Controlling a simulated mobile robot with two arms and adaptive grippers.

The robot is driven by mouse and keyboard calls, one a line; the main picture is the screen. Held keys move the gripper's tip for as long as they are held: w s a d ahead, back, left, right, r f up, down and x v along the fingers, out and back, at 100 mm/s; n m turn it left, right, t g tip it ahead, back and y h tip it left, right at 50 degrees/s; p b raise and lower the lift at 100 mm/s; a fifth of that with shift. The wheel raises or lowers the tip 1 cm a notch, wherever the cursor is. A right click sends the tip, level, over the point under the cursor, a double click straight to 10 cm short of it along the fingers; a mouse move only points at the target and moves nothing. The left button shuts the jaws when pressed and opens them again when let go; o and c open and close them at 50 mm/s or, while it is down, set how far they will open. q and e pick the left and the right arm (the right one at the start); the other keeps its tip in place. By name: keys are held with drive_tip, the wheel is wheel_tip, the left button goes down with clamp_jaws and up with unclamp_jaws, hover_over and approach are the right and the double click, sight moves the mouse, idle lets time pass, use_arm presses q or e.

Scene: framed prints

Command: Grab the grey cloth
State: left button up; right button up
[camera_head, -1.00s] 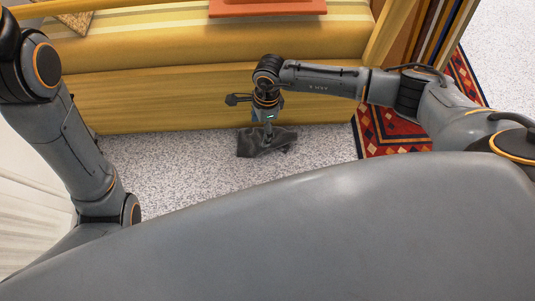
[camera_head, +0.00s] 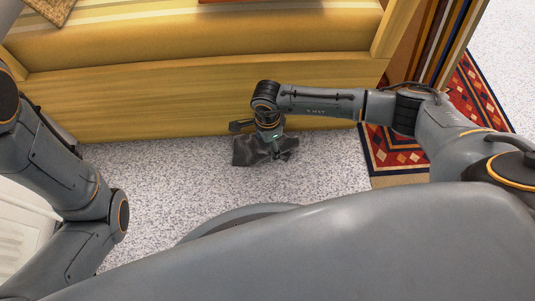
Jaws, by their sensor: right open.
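The grey cloth (camera_head: 246,152) lies crumpled on the speckled floor, in front of the yellow sofa. My right gripper (camera_head: 277,153) points down over the right part of the cloth, with its fingers open. The fingertips are at or very near the cloth; I cannot tell whether they touch it. The gripper and wrist hide part of the cloth. My left arm comes in at the left edge, and its gripper is out of view.
The yellow sofa (camera_head: 160,110) stands right behind the cloth. A red patterned rug (camera_head: 390,155) lies to the right. The speckled floor (camera_head: 180,180) is clear to the left of the cloth. A pale panel (camera_head: 22,230) stands at the lower left.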

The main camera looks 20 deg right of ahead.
sight(268, 155)
drive_tip(key=shift+f, duration=0.65)
drive_tip(key=shift+b, duration=0.3)
drive_tip(key=shift+f+b, duration=1.05)
drive_tip(key=shift+f, duration=0.5)
